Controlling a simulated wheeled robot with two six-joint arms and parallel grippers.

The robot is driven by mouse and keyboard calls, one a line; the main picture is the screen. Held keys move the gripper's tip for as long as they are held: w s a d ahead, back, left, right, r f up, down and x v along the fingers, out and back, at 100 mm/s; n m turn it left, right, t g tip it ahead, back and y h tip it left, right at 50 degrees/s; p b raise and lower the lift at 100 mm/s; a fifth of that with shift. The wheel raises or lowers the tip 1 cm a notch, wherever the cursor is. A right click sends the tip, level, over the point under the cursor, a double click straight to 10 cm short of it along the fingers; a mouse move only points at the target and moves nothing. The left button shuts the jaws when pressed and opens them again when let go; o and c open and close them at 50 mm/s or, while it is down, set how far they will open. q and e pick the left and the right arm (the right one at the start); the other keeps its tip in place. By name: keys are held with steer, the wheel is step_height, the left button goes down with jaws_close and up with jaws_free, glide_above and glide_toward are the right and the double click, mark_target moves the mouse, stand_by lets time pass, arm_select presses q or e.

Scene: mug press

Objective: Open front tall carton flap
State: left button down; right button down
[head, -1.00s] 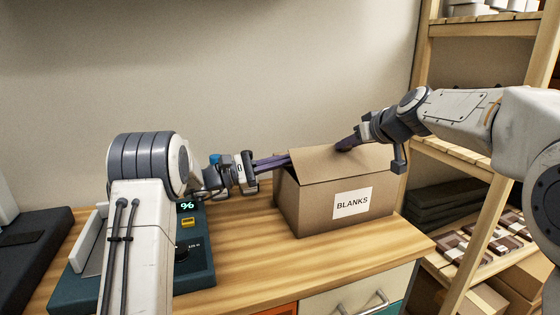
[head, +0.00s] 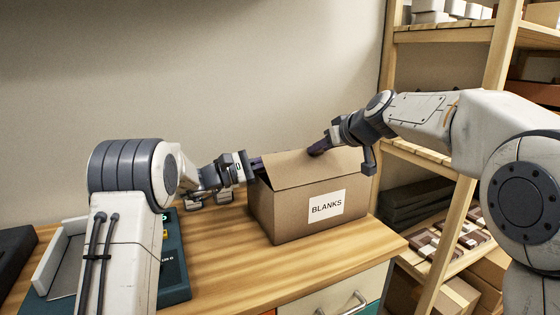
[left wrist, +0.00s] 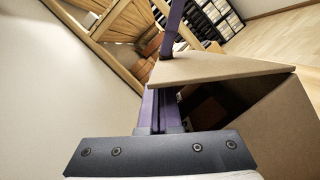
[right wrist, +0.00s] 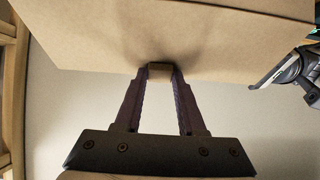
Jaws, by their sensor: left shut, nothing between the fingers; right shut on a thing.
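The tall carton (head: 290,224) labelled BLANKS stands on the wooden bench. Its broad top flap (head: 305,170) slopes above the front wall, with a gap at the left end. In the left wrist view the flap (left wrist: 215,68) lies over a dark opening with brownish contents. My left gripper (head: 262,166) is shut and empty at that left end, its fingers reaching by the flap's edge; their exact contact is hidden. My right gripper (head: 317,150) is shut on the flap's far edge; in the right wrist view its fingers (right wrist: 160,72) pinch a small cardboard piece.
A teal device (head: 176,272) stands on the bench left of the carton, close to my left arm. Wooden shelving (head: 480,165) with boxes rises at the right. Bare bench top (head: 225,245) lies in front of the carton.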

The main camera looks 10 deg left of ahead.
arm_select(q)
steer(key=shift+s+d+r, duration=0.2)
steer(key=shift+r, duration=0.1)
arm_select(e)
steer(key=shift+c, duration=2.4)
jaws_free()
steer(key=shift+f, duration=0.2)
steer(key=shift+a+f, duration=0.1)
steer(key=shift+s, duration=0.1)
